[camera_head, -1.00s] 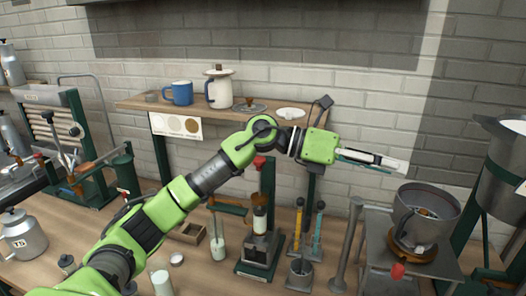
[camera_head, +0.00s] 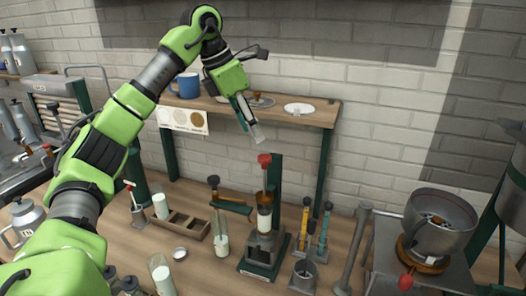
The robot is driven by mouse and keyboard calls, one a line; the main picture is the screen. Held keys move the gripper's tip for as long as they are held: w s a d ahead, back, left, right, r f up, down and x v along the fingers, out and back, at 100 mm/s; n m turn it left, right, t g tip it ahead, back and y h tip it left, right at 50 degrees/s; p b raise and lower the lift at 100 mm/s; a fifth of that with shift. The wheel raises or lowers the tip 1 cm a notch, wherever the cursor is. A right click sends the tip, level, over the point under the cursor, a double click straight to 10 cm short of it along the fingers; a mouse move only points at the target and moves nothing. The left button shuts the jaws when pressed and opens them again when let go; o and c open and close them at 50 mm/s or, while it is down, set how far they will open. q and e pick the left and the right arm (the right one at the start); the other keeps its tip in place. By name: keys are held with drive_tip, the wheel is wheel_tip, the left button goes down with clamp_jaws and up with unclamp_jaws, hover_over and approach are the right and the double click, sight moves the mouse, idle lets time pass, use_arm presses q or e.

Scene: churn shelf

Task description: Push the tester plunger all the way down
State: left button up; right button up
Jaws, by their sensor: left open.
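The tester (camera_head: 265,248) stands on the bench in the middle of the head view, with a dark green base and post and a clear tube with whitish contents. Its plunger has a red knob (camera_head: 264,159) at the top of a thin rod, and the rod stands raised above the tube. My left gripper (camera_head: 251,127) points down and slightly right, above and a little left of the red knob. The exact gap in depth is hard to tell. My right gripper is not in view.
A wooden shelf (camera_head: 318,115) with a blue mug (camera_head: 187,85) and a white dish (camera_head: 299,109) is behind the gripper. Blue and yellow tools (camera_head: 305,232) stand right of the tester. A compartment tray (camera_head: 185,222) is left. A metal pot (camera_head: 440,222) is at right.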

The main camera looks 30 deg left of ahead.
sight(264, 157)
use_arm(q)
drive_tip(key=p+x, duration=0.1)
drive_tip(key=x, duration=0.6)
drive_tip(key=shift+w+d+f, duration=0.1)
drive_tip(key=shift+f, duration=0.15)
drive_tip(key=shift+w+d+f+p, duration=0.1)
drive_tip(key=shift+w+f+p, duration=0.15)
drive_tip(key=shift+f, duration=0.3)
drive_tip(key=shift+s, duration=0.1)
clamp_jaws()
